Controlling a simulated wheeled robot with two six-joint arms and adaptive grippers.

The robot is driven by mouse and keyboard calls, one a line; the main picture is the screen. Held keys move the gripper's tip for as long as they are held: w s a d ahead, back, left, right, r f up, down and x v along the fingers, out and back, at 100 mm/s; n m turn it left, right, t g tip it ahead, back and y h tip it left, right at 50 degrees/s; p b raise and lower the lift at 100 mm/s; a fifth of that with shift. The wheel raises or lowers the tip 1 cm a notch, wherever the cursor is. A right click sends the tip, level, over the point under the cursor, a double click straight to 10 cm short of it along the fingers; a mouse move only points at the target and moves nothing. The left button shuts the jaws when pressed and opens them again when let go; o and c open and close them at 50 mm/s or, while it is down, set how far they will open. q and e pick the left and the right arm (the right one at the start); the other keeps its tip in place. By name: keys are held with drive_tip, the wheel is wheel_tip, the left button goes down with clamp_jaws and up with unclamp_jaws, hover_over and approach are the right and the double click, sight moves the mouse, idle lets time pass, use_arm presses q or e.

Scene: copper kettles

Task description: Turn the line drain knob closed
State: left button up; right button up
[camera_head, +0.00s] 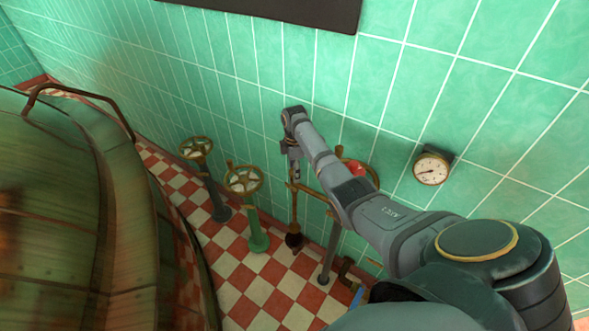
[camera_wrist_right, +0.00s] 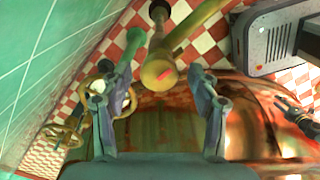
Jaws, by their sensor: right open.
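My right gripper (camera_head: 294,168) points down beside the tiled wall, with its arm coming in from the lower right. In the wrist view its two fingers (camera_wrist_right: 152,78) are apart and nothing is held. A brass round knob (camera_wrist_right: 160,75) with a small red mark shows between and beyond the fingertips, on a pipe; it looks like the line drain knob. I cannot tell how far it is turned, or whether a finger touches it. In the head view a vertical brass pipe (camera_head: 294,205) stands just below the gripper. A dark jaw-like part (camera_wrist_right: 298,118) at the wrist view's right edge may be my left gripper.
Two brass handwheels (camera_head: 196,148) (camera_head: 243,180) stand on posts to the left. A red-hubbed wheel (camera_head: 357,169) is partly behind my arm. A gauge (camera_head: 432,168) is on the wall. A large copper kettle (camera_head: 70,220) fills the left. Checkered floor (camera_head: 275,285) lies between.

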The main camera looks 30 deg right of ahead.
drive_tip(key=c, duration=1.2)
drive_tip(key=shift+r+m+p, duration=0.2)
drive_tip(key=shift+m+p, duration=0.8)
drive_tip(key=shift+p, duration=0.05)
drive_tip(key=m+p, duration=0.1)
drive_tip(key=m, duration=0.1)
drive_tip(key=shift+m+p, duration=0.4)
drive_tip(key=m+p, duration=0.1)
drive_tip(key=m, duration=0.1)
drive_tip(key=shift+m, duration=0.3)
drive_tip(key=m+p, duration=0.1)
drive_tip(key=m, duration=0.2)
drive_tip(key=shift+w+f+m, duration=0.1)
drive_tip(key=shift+m, duration=0.2)
drive_tip(key=m+p, duration=0.1)
drive_tip(key=m, duration=0.2)
drive_tip(key=shift+m+p, duration=0.4)
drive_tip(key=shift+m, duration=1.5)
drive_tip(key=shift+o, duration=0.2)
